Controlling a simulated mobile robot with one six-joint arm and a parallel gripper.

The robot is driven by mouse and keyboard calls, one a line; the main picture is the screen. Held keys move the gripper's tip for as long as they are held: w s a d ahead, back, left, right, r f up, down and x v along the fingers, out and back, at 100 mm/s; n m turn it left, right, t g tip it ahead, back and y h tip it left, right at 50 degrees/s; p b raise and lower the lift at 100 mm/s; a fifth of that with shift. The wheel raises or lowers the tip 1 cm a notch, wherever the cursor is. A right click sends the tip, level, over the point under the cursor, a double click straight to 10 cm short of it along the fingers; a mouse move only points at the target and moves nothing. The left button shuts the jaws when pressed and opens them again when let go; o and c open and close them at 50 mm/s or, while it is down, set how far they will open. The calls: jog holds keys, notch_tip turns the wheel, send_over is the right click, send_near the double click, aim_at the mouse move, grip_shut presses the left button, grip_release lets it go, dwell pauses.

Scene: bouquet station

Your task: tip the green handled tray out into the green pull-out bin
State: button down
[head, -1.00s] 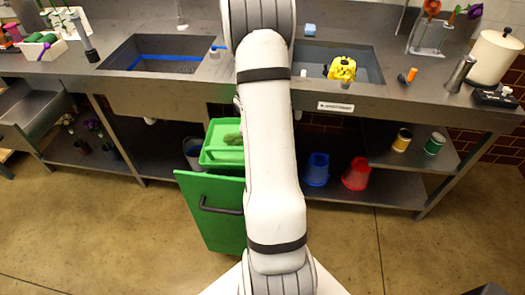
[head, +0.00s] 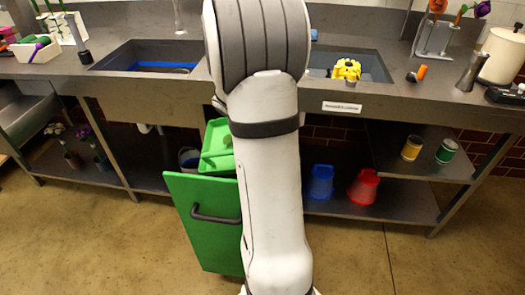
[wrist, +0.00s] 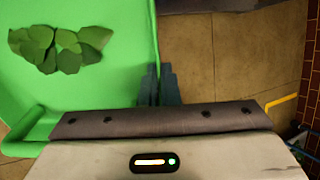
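The green handled tray (head: 217,140) is partly hidden behind my arm in the head view, over the green pull-out bin (head: 200,240). The bin stands pulled out, its green front with a dark handle facing me. In the wrist view the tray (wrist: 105,95) fills the left side, with a cluster of dark green leaves (wrist: 62,48) lying in it. My gripper (wrist: 158,82) has its two dark fingers close together at the tray's right edge and appears shut on it. The gripper is hidden in the head view. The bin's inside cannot be made out.
Above is a counter with a left sink (head: 145,55) and a right sink holding a yellow thing (head: 346,69). A blue bucket (head: 320,182) and a red bucket (head: 364,187) stand on the lower shelf. Two cans stand at right. The floor in front is open.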

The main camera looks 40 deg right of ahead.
jog(key=shift+a+f+h+b, duration=0.1)
jog(key=shift+h+b, duration=0.2)
jog(key=shift+b, duration=0.65)
jog(key=h+b, duration=0.1)
jog(key=b, duration=0.3)
jog(key=a+r+h+b, duration=0.1)
jog(key=h+b, duration=0.1)
jog(key=b, duration=0.3)
jog(key=shift+r, duration=0.1)
jog(key=h+b, duration=0.1)
jog(key=b, duration=0.3)
jog(key=a+r+h+b, duration=0.1)
jog(key=b, duration=0.3)
jog(key=shift+w+r+h, duration=0.1)
jog(key=shift+r+h, duration=0.05)
jog(key=shift+h, duration=0.25)
jog(key=shift+a+r+g+h+b, duration=0.3)
jog(key=shift+a+h+b, duration=0.35)
jog(key=shift+h, duration=0.55)
jog(key=h, duration=0.1)
jog(key=a+r+h, duration=0.1)
jog(key=shift+a+r+h, duration=0.1)
jog(key=shift+a+h, duration=0.15)
jog(key=shift+h, duration=0.15)
jog(key=shift+r, duration=0.1)
